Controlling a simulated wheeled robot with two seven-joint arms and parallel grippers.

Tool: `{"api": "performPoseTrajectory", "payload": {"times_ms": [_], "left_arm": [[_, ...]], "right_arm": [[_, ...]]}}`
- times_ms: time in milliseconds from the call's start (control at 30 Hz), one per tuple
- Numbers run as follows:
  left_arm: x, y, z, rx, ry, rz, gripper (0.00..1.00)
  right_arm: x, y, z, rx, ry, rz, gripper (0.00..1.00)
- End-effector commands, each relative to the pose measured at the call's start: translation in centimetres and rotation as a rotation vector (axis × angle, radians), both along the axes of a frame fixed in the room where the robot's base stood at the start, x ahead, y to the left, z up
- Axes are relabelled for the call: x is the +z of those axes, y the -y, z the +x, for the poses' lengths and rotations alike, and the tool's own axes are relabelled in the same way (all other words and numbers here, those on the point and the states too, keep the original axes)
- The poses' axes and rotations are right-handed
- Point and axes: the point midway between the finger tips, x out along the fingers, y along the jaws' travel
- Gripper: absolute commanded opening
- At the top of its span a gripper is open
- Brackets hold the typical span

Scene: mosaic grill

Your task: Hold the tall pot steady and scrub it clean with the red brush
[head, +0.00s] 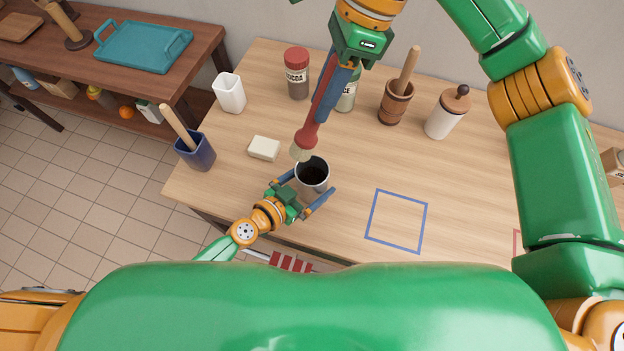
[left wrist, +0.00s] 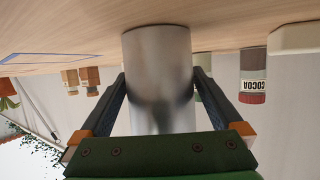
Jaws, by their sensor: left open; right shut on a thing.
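The tall pot (head: 325,181) is a grey metal cylinder with a dark inside, upright on the table; it also fills the middle of the left wrist view (left wrist: 160,75). My left gripper (head: 307,190) is open, with its fingers on either side of the pot; gaps show beside the pot in the left wrist view. My right gripper (head: 330,100) is shut on the red brush (head: 309,134), which points downward. The pale brush head is at the pot's far-left rim in the head view; I cannot tell whether it touches. The brush does not show in the left wrist view.
A cream block (head: 264,148) and a blue holder (head: 199,152) stand left of the pot. A white cup (head: 229,93), cocoa jar (head: 296,75), green-labelled jar (head: 348,98), mortar (head: 395,105) and white canister (head: 444,117) stand behind. A blue square outline (head: 397,190) lies on clear table.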

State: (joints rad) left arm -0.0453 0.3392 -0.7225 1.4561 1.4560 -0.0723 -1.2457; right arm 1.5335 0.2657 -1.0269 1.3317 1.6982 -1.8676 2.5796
Motion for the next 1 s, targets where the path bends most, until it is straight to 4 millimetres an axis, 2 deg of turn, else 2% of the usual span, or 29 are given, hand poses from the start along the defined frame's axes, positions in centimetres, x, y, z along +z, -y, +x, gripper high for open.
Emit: {"api": "performPoseTrajectory", "payload": {"times_ms": [233,267,533,567,800,833,1000], "left_arm": [[-0.09,0.12,0.11,0.0,-0.001,0.001,1.0],[-0.09,0.12,0.11,0.0,-0.001,0.001,0.97],[-0.09,0.08,0.1,0.001,0.0,0.001,0.24],[-0.09,0.08,0.1,0.001,0.0,0.001,0.83],[-0.09,0.06,0.1,0.001,0.0,0.001,0.18],[-0.1,0.06,0.09,0.001,0.0,0.001,0.13],[-0.1,0.06,0.09,0.001,0.0,0.001,0.13]], "right_arm": [[0.01,-0.01,0.0,0.0,0.0,0.0,0.0],[0.0,-0.01,0.0,0.0,0.0,0.0,0.0],[0.0,-0.01,0.0,0.0,0.0,0.0,0.0],[0.0,-0.01,0.0,0.0,0.0,0.0,0.0],[0.0,-0.01,0.0,0.0,0.0,0.0,0.0],[0.0,-0.01,0.0,0.0,0.0,0.0,0.0],[0.01,-0.01,0.0,0.0,0.0,0.0,0.0]]}}
